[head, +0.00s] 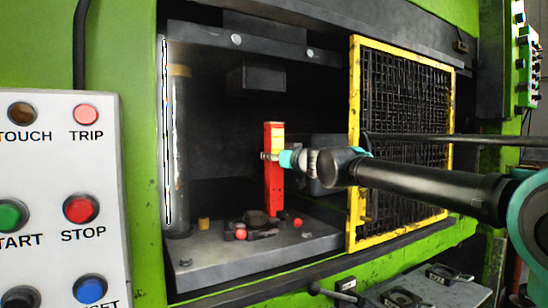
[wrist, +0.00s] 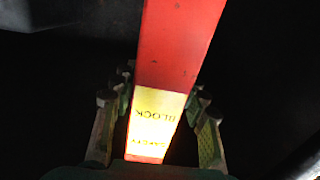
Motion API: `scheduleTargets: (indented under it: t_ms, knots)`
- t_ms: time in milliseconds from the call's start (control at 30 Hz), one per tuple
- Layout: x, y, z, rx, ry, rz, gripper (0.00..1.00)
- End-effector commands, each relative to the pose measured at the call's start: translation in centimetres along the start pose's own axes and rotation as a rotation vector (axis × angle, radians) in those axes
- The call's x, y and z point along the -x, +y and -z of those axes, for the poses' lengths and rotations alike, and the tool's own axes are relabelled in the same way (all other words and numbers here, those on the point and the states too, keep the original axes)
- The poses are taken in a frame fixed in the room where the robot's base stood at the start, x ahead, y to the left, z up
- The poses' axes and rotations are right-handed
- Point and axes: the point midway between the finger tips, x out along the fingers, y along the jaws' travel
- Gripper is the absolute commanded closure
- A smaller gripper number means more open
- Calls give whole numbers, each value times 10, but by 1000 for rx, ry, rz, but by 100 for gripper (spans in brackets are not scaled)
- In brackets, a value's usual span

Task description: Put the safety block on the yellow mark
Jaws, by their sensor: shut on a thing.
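The safety block (head: 274,180) is a tall red bar with a yellow label, upright inside the press opening. My gripper (head: 270,156) is shut on it near its upper part, reaching in from the right. In the wrist view the block (wrist: 180,45) runs between the two fingers, its yellow label near the palm. The block's lower end is close to the press bed (head: 215,262), beside dark fittings; I cannot tell whether it touches. No flat yellow mark shows clearly.
Dark fittings with red knobs (head: 241,233) lie on the bed around the block's foot. A dark upper die (head: 256,78) hangs above. A yellow-framed mesh guard (head: 400,140) stands right of the opening, behind my arm. The front-left bed is clear.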

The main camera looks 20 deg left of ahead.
Motion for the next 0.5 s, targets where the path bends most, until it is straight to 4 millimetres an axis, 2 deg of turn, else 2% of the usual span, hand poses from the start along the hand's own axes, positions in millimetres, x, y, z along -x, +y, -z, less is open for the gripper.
scheduleTargets:
  t_ms: [333, 367, 500]
  knots:
    - [0, 0, -2, -1, 0, 0, 100]
    - [-1, 0, -2, 0, 0, 0, 53]
    - [-1, 0, -2, 0, 0, 0, 36]
